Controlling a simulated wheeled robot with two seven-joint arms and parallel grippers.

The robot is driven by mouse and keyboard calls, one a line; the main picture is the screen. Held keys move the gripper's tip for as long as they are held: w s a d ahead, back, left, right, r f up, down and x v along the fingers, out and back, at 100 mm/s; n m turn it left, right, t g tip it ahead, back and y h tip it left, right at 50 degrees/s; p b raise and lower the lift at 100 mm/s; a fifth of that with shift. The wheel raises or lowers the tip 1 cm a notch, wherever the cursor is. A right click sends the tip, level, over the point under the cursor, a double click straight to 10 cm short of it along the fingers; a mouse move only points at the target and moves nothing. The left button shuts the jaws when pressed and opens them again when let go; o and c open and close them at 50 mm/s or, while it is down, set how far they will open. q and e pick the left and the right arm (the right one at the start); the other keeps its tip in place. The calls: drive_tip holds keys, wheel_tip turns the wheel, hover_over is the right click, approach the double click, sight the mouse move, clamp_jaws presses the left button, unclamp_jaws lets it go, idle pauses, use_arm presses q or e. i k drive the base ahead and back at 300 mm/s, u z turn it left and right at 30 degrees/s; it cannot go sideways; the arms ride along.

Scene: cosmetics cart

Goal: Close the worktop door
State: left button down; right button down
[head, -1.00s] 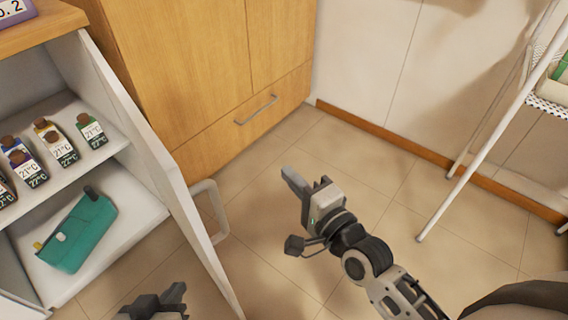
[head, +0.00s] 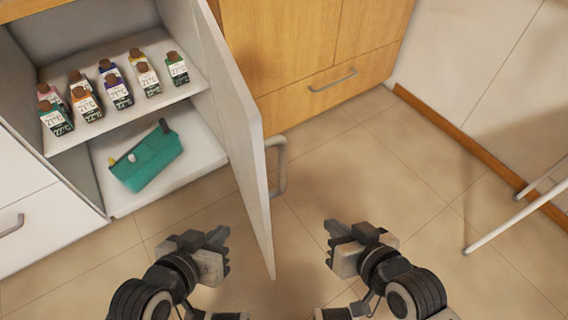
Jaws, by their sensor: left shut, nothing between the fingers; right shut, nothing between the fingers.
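The white worktop door (head: 240,150) stands wide open, swung out toward me from the right side of the cabinet opening. My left gripper (head: 222,240) is shut and empty, left of the door's lower part, on the side of the open cabinet. My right gripper (head: 332,227) is shut and empty, right of the door and below the handle. Neither gripper appears to touch the door or its handle.
Inside the cabinet, several small labelled bottles (head: 117,92) stand on the upper shelf (head: 75,138), and a teal pouch (head: 148,157) lies below. A wooden cabinet (head: 300,50) stands behind the door. A white rack leg (head: 510,222) is at the right. The tiled floor between is clear.

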sight(240, 118)
drive_tip(key=k, duration=1)
drive_tip(key=z, duration=1.05)
drive_tip(key=i, duration=0.85)
drive_tip(key=u, duration=2.05)
